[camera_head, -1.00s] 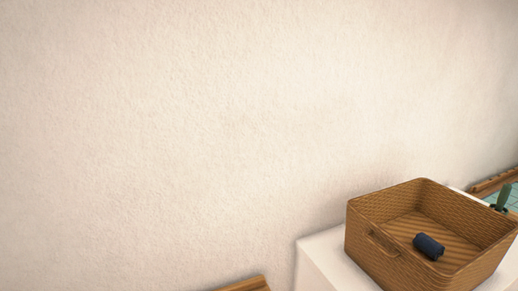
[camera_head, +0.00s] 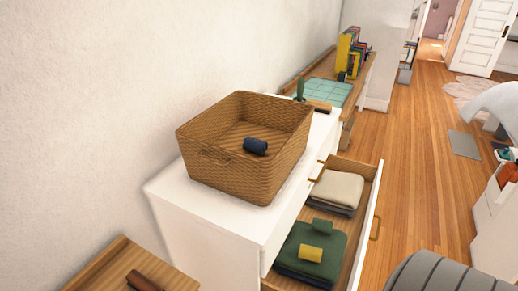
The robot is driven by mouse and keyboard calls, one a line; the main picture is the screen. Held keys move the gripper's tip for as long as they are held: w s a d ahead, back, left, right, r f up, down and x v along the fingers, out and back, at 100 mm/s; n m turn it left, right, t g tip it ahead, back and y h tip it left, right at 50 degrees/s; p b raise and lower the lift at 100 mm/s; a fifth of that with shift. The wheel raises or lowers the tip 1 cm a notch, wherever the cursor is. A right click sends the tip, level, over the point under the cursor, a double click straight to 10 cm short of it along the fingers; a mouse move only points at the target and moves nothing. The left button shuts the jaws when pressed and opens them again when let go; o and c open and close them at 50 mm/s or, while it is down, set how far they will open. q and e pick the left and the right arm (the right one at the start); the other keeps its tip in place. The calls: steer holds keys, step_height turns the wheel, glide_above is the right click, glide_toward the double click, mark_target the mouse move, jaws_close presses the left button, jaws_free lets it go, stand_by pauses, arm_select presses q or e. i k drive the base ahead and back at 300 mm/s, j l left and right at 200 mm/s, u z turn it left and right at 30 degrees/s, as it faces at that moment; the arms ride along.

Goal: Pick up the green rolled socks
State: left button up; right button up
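The green rolled socks (camera_head: 322,226) lie in the open top drawer (camera_head: 362,237) of a white dresser (camera_head: 233,229). They rest on a folded dark green garment (camera_head: 327,245), just behind a yellow roll (camera_head: 310,254). A wicker basket (camera_head: 232,177) stands on the dresser top with a dark blue roll (camera_head: 255,146) inside. Neither of my grippers is in view.
Folded cream cloth (camera_head: 338,189) lies in the drawer's far part. A wooden surface (camera_head: 118,270) with a brown object is at lower left. A wooden desk with books (camera_head: 350,52) stands beyond the dresser. Wooden floor (camera_head: 420,170) is clear right of the drawer.

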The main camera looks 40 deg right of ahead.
mark_target(319, 225)
steer(key=z, duration=1.85)
steer(key=i+l, duration=0.3)
steer(key=l, duration=0.15)
steer(key=i+l, duration=0.3)
steer(key=l, duration=0.1)
